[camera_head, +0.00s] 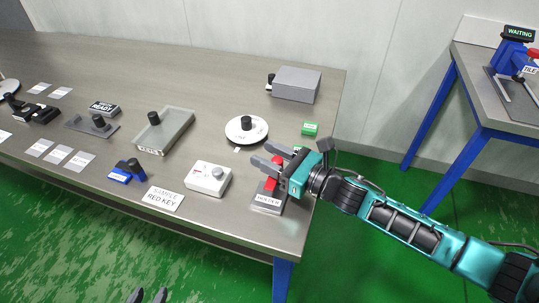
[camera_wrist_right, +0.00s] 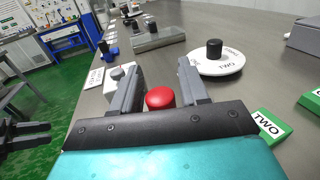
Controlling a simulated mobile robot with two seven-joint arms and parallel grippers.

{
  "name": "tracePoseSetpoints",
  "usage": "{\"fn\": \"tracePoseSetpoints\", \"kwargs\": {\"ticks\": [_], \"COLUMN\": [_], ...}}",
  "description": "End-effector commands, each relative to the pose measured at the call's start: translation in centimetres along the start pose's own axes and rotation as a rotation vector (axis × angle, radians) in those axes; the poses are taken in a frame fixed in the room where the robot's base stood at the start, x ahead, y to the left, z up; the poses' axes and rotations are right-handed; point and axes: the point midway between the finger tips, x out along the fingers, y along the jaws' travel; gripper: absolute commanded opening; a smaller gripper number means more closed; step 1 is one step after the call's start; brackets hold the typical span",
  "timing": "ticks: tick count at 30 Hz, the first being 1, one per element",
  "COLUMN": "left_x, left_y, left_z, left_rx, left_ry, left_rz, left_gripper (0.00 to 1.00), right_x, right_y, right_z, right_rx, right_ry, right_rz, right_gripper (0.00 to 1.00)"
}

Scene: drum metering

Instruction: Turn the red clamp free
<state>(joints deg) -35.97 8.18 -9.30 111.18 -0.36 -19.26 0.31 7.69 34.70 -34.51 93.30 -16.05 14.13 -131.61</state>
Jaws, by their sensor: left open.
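The red clamp (camera_head: 271,186) shows as red parts at the grey block labelled HOLDER (camera_head: 268,199), near the front right corner of the bench. My right gripper (camera_head: 261,154) is over the holder and hides much of the clamp. In the right wrist view, a round red top (camera_wrist_right: 160,97) lies between the two spread fingers, close to the palm. Both fingers look apart from it; contact cannot be told. My left gripper (camera_head: 148,297) shows only its dark fingertips at the bottom edge, open and away from the bench; it also shows in the right wrist view (camera_wrist_right: 28,132).
A white box with a grey knob (camera_head: 209,178) stands left of the holder. A round white dial (camera_head: 246,131) with a black knob lies behind it. Green labels (camera_head: 310,129) and a grey box (camera_head: 296,84) are further back. A second bench (camera_head: 490,100) stands at right.

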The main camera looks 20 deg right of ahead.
Motion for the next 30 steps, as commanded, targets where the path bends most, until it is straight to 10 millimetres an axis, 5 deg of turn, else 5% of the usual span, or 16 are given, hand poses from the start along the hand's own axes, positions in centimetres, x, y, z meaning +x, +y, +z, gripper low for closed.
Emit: {"fn": "tracePoseSetpoints", "kwargs": {"ticks": [13, 30], "left_x": [0.1, 1.9], "left_y": [0.0, 0.0], "left_z": [-0.2, 2.2], "left_rx": [0.001, 0.001], "left_ry": [0.005, 0.007], "left_rz": [0.000, 0.000], "left_gripper": [0.43, 0.43], "right_x": [0.0, -0.1], "right_y": [0.0, 0.2], "right_z": [0.0, -0.5], "right_rx": [0.000, -0.008], "right_ry": [0.000, 0.001], "right_rz": [0.000, 0.202], "right_gripper": [0.01, 0.01]}}
